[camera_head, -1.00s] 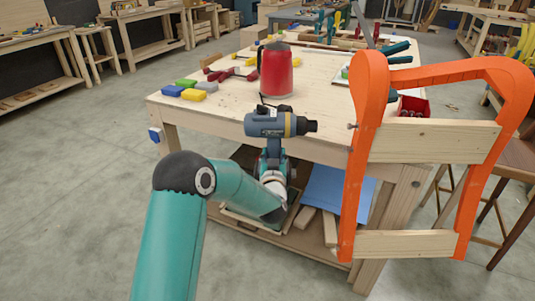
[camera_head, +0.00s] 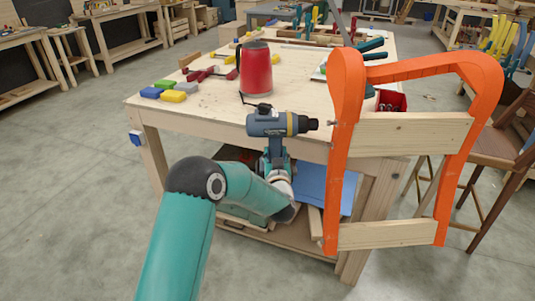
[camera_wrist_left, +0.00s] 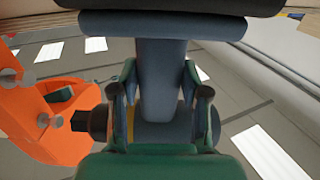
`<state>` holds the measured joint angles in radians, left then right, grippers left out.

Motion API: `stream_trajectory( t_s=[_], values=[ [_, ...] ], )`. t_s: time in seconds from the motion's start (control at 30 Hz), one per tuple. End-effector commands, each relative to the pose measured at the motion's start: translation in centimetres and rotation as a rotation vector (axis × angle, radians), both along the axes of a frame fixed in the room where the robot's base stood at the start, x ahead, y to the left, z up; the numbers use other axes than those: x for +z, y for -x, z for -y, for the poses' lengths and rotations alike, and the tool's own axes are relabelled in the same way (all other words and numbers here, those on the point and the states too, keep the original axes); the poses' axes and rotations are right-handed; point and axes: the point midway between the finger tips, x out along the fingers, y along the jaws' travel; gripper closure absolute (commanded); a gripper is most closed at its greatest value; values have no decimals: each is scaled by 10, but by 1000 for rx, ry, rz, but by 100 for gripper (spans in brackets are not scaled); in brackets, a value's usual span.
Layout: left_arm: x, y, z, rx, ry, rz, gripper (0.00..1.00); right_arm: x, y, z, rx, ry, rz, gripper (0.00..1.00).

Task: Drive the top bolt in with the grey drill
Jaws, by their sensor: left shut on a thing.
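The grey drill (camera_head: 278,124) has a dark chuck and a yellow ring, and it lies level with its chuck pointing right. My left gripper (camera_head: 275,162) is shut on its handle; in the left wrist view the fingers (camera_wrist_left: 160,92) sit either side of the handle. The orange chair frame (camera_head: 343,160) stands to the right with pale wooden slats. The top bolt (camera_head: 331,123) sticks out of its left post, level with the chuck and a small gap away. In the left wrist view the chuck (camera_wrist_left: 90,122) faces a grey bolt (camera_wrist_left: 46,120). My right gripper is not in view.
A wooden workbench (camera_head: 210,117) stands behind the drill. A blue panel (camera_head: 312,185) leans below. A brown stool (camera_head: 500,150) stands at right.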

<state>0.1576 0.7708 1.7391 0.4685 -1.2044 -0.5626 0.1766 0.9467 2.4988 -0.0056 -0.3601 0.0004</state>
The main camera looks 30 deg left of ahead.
Motion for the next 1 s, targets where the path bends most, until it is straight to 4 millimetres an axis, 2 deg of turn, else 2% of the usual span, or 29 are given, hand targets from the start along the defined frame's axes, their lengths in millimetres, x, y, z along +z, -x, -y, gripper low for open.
stream_trajectory(
  t_s=[0.03,1.0],
  values=[
    [6,0,-2,4,-6,13,100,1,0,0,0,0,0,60],
    [10,-4,6,3,-5,12,100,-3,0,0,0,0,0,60]
  ],
)
